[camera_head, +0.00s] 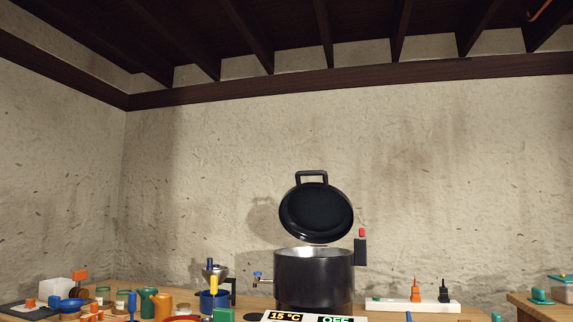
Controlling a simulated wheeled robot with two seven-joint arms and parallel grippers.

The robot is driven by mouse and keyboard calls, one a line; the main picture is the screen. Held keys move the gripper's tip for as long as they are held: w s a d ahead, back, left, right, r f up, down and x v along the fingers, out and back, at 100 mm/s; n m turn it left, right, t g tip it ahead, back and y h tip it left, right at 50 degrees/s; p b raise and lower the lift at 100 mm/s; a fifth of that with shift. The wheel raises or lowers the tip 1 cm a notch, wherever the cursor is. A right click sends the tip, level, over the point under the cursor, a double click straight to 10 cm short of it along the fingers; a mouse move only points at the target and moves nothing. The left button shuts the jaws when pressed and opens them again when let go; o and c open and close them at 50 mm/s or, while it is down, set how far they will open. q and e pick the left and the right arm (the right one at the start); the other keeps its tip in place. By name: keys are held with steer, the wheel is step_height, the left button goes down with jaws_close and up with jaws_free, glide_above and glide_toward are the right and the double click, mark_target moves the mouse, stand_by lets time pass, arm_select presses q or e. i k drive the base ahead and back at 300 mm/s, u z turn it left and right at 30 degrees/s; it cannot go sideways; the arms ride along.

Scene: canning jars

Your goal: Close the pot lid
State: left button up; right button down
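A large black pot (313,282) stands on the wooden table in the lower middle of the head view. Its black lid (316,212) is up above the pot, tilted steeply with its dark round face toward me. A loop handle (311,177) stands at the lid's top edge. The pot's metal inner rim (313,251) shows, so the pot is open. A black upright part with a red top (361,248) is at the pot's right side, and a small tap with a blue knob (258,277) at its left. Neither of my grippers is in view.
A display panel (312,317) reading 15 °C and OFF is in front of the pot. A white power strip (411,305) with orange and black plugs lies to the right. Jars, a blue pot (213,301) and a funnel crowd the left. A second table (541,307) is at far right.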

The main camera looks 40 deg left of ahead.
mark_target(316, 213)
steer(key=u, duration=1.45)
